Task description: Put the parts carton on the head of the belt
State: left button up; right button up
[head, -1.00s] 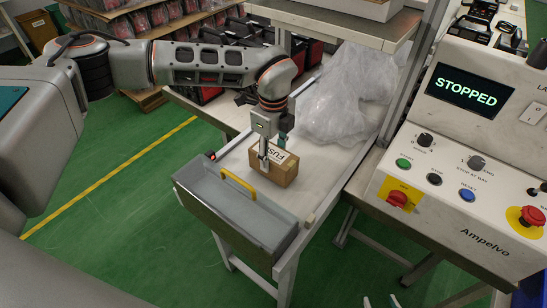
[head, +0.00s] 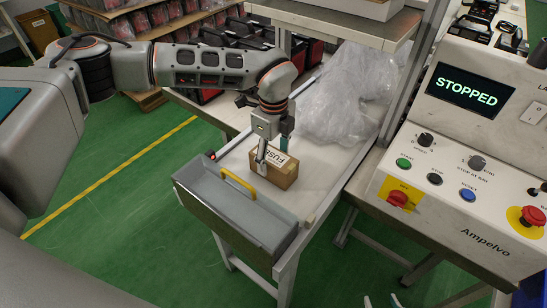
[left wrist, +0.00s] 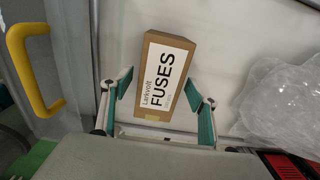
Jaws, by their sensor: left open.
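My left gripper (head: 273,145) is open over the carton's near part. In the wrist view, its teal-padded fingers (left wrist: 158,88) stand apart on either side of the carton's lower end, with gaps. The fingertips of my right gripper (head: 381,301) show at the bottom edge, apart and empty. I cannot tell which surface is the belt's head.
The grey drawer (head: 207,205) with a yellow handle (head: 239,184) is in front of the carton. Clear plastic wrap (head: 340,95) lies behind it. A shelf (head: 340,22) overhangs the bench. At right, the control panel (head: 455,170) has buttons and a screen (head: 468,90) reading STOPPED.

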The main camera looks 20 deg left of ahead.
aim_at(274, 156)
pick_arm(q)
notch_tip(274, 156, up, 12)
jog(key=shift+f, duration=0.15)
jog(key=shift+p, duration=0.3)
